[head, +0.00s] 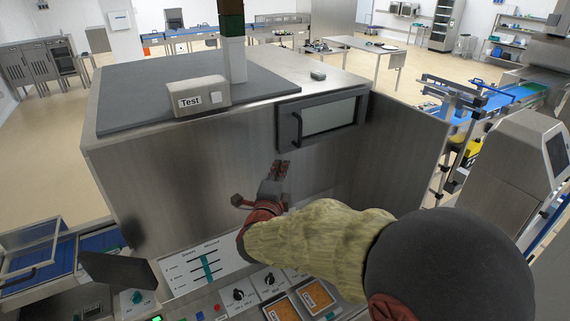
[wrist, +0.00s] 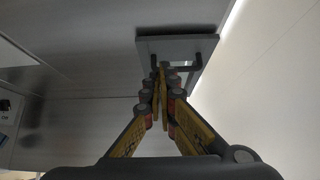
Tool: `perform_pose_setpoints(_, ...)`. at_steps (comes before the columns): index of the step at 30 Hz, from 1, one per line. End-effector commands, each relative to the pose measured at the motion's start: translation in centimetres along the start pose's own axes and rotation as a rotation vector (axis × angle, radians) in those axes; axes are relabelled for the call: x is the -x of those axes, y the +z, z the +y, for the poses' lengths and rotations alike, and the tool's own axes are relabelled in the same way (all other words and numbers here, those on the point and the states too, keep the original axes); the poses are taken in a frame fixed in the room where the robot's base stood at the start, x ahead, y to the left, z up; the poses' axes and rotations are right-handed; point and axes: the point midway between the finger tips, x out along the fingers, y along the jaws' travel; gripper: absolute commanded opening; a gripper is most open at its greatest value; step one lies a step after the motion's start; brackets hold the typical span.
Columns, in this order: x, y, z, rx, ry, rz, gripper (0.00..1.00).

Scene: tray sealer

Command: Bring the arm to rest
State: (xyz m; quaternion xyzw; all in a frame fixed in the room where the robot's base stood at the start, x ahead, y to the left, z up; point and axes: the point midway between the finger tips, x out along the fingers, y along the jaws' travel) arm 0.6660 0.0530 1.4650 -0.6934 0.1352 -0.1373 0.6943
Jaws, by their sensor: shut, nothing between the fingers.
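My gripper (head: 281,170) is in front of the machine's steel front face, a little below and left of the dark-framed window door (head: 330,115). In the wrist view my gripper (wrist: 164,70) shows with its fingers together and nothing between them. Ahead of the fingertips in that view is a grey panel (wrist: 205,42) with a dark bar handle (wrist: 196,62). I cannot tell whether the fingertips touch it. In the head view the dark handle (head: 296,129) is on the door's left side. The door looks closed. My arm comes from the lower right over the control panel.
A "Test" box (head: 202,96) and a stack light (head: 234,55) stand on the machine. A screen unit (head: 515,170) and blue conveyor (head: 520,95) are at right.

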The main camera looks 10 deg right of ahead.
Motion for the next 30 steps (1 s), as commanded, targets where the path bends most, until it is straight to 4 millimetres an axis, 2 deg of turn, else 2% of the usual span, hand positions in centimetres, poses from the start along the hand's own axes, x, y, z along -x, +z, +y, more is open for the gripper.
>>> perform_pose_setpoints(6,1.5,0.1,0.1,0.018,0.001,0.000,0.00)
perform_pose_setpoints(8,1.6,0.6,0.9,0.057,0.029,-0.019,0.00)
perform_pose_setpoints(11,2.0,2.9,3.4,0.161,0.114,-0.115,0.00)
perform_pose_setpoints(14,3.9,6.0,7.8,0.328,0.232,-0.287,0.00)
perform_pose_setpoints(15,5.1,7.2,9.3,0.400,0.275,-0.368,0.00)
perform_pose_setpoints(18,8.7,9.3,12.0,0.572,0.353,-0.569,0.00)
perform_pose_setpoints(20,11.1,9.7,13.5,0.673,0.388,-0.686,0.00)
perform_pose_setpoints(23,15.2,9.0,15.7,0.840,0.434,-0.869,0.00)
perform_pose_setpoints(26,19.4,6.8,17.6,1.007,0.465,-1.039,0.00)
perform_pose_setpoints(29,23.4,3.1,19.3,1.175,0.493,-1.189,0.00)
perform_pose_setpoints(30,24.9,1.2,20.0,1.242,0.505,-1.241,0.00)
